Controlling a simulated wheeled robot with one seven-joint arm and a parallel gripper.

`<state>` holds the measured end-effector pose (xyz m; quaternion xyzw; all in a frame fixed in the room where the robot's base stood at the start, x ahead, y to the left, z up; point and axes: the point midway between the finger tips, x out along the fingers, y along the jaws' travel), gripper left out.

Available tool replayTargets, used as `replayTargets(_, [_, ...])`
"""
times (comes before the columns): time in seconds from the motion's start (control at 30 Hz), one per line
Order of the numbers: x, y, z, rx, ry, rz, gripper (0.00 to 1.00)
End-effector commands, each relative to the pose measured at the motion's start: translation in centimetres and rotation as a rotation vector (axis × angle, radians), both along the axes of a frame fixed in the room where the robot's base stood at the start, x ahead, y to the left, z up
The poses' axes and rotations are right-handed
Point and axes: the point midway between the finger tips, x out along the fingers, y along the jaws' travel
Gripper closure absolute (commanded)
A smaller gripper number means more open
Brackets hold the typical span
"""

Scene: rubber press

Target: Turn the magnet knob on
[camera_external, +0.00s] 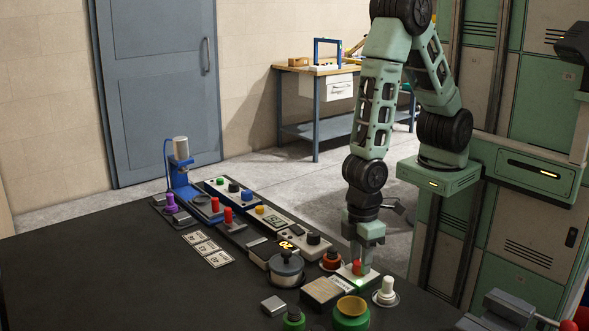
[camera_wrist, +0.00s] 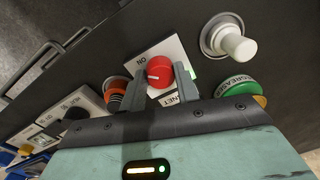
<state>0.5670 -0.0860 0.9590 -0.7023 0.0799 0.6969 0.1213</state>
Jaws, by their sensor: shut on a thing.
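The red magnet knob (camera_wrist: 159,70) sits on a white plate (camera_wrist: 138,47) marked "ON", with a label ending in "NET" on the side nearer my palm. A pale mark shows on the knob's top. My gripper (camera_wrist: 160,78) has one finger on each side of the knob and is shut on it. In the external view my gripper (camera_external: 363,243) points straight down over the red knob (camera_external: 357,267), with a green glow on the plate's front edge. The inner finger contact is partly hidden there.
A white knob (camera_external: 386,290) stands close on the right, and an orange-red knob (camera_external: 331,259) close on the left. The dark tabletop's left part (camera_external: 80,270) is clear.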

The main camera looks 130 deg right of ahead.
Motion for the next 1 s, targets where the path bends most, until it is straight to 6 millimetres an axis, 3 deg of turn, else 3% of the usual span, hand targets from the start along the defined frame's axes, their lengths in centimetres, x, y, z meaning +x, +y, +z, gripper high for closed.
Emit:
replayTargets(0.37, [0.06, 0.0, 0.07, -0.001, -0.003, -0.155, 0.92])
replayTargets(0.9, [0.09, 0.01, 0.06, 0.0, -0.004, -0.178, 0.92])
replayTargets(0.93, [0.09, 0.01, 0.06, 0.0, -0.004, -0.178, 0.63])
replayTargets(1.0, [0.09, 0.01, 0.06, 0.0, -0.004, -0.177, 0.47])
